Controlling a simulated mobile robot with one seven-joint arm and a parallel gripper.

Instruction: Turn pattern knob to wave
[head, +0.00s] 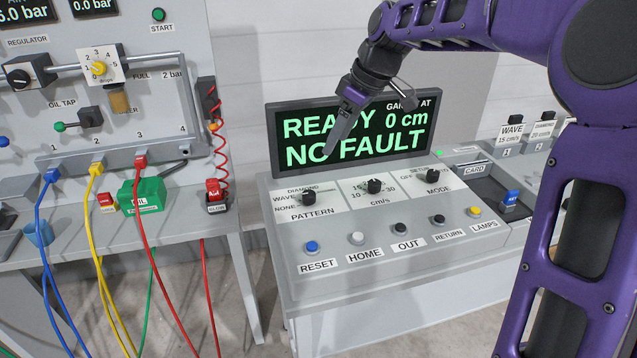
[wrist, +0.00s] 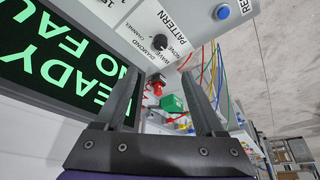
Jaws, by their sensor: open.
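The PATTERN knob (head: 308,198) is a small black knob on the left of the sloped console panel. DIAMOND is printed above it, WAVE to its left and NONE below left. I cannot tell clearly which label its pointer faces. My gripper (head: 334,136) hangs in front of the display, above the knob and apart from it, fingers pointing down. In the wrist view the knob (wrist: 159,41) shows beyond the fingertips, and my gripper (wrist: 161,76) is open with nothing between its fingers.
The display (head: 350,135) behind reads READY, NO FAULT, 0 cm. The cm/s knob (head: 374,186) and MODE knob (head: 433,175) stand to the right. RESET (head: 312,247) and several other buttons line the front. A hose panel (head: 110,80) stands left.

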